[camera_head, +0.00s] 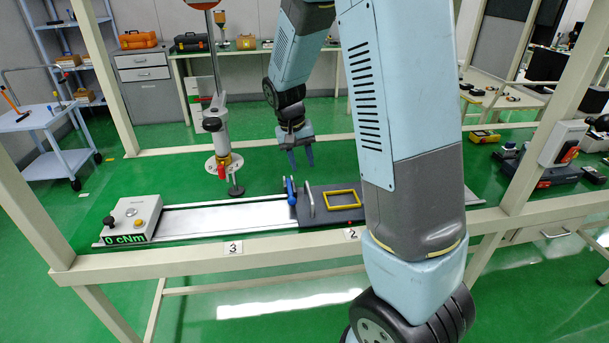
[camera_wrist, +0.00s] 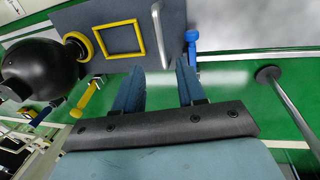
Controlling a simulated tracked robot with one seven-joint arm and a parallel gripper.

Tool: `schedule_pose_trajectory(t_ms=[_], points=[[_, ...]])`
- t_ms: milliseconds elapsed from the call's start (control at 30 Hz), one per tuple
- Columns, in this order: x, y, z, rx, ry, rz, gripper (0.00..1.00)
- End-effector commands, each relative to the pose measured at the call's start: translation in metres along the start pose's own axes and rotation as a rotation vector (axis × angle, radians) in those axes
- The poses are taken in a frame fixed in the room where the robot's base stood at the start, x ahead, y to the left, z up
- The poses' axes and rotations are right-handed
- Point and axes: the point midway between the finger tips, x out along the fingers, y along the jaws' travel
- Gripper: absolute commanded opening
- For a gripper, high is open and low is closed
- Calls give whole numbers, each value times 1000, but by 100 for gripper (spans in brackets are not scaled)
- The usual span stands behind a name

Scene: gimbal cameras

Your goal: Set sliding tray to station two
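The sliding tray is a dark grey plate (camera_head: 331,210) on a silver rail (camera_head: 225,217). A yellow square frame (camera_head: 343,199) lies on it, with a metal handle (camera_head: 311,198) and a blue lever (camera_head: 291,191) at its left end. The plate is above the label "2" (camera_head: 351,233); its right end is hidden behind my arm. The label "3" (camera_head: 233,247) is farther left. My gripper (camera_head: 301,168) is open and empty above and behind the tray's left part. In the wrist view, the open fingers (camera_wrist: 160,78) are apart from the handle (camera_wrist: 160,31) and blue lever (camera_wrist: 191,40).
A control box (camera_head: 131,218) reading "0 cNm" stands at the rail's left end. A vertical post with a red-handled tool (camera_head: 222,165) stands behind the rail, left of my gripper. A black dome (camera_wrist: 45,68) is close by in the wrist view. The rail left of the tray is clear.

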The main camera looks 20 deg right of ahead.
Motion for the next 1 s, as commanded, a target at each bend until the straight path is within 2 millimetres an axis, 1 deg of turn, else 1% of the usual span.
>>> schedule_pose_trajectory(t_ms=[33, 100, 300, 433, 833, 933, 1000], points=[[-9, 0, 0, 0, 4, -1, 40], [-19, 0, 0, 0, 3, -1, 40], [-35, 0, 0, 0, 2, -1, 40], [-37, 0, 0, 0, 0, 0, 40], [-38, 0, 1, -1, 1, -1, 40], [-44, 3, 5, -1, 9, -13, 40], [-53, 6, 12, -2, 22, -29, 40]])
